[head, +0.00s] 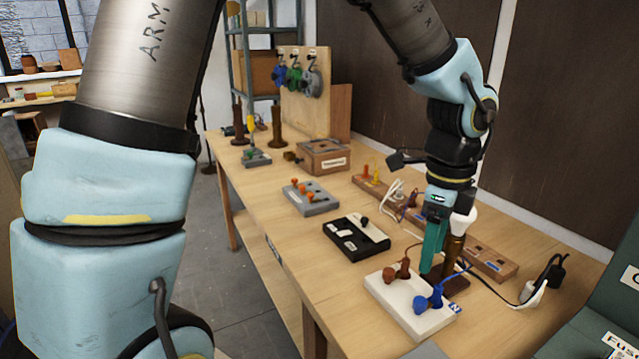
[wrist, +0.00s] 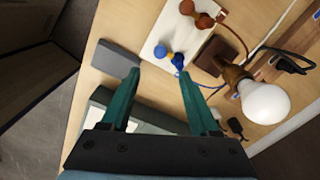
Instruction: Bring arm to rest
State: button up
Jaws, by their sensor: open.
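My gripper (head: 432,266) points down over the right part of the workbench, next to a brown lamp stand (head: 455,250) with a white bulb. In the wrist view its two teal fingers (wrist: 158,74) are spread apart with nothing between them. A white terminal block (head: 383,284) lies close below, with a brown plug (head: 397,270) and a blue plug (head: 430,302) in it. In the wrist view the blue plug (wrist: 177,59) lies just ahead of the fingertips, and the white bulb (wrist: 265,102) is to the right.
A black switch box (head: 345,240), a grey block with orange knobs (head: 312,197) and a wooden box (head: 324,157) stand farther along the workbench (head: 300,240). A wooden power strip (head: 490,258) runs behind the lamp. A dark green case (head: 590,325) is at the lower right.

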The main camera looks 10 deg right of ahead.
jog(key=w+a+f+n, duration=0.1)
jog(key=w+a+n, duration=0.55)
jog(key=a, duration=0.25)
jog(key=w+a+n, duration=0.6)
jog(key=a+n, duration=0.1)
jog(key=a, duration=0.2)
jog(key=a+n+t, duration=0.1)
jog(key=a+n, duration=1.2)
jog(key=a, duration=0.4)
jog(key=shift+w+a+f+t, duration=0.25)
jog(key=shift+f+t, duration=0.05)
jog(key=shift+f, duration=0.05)
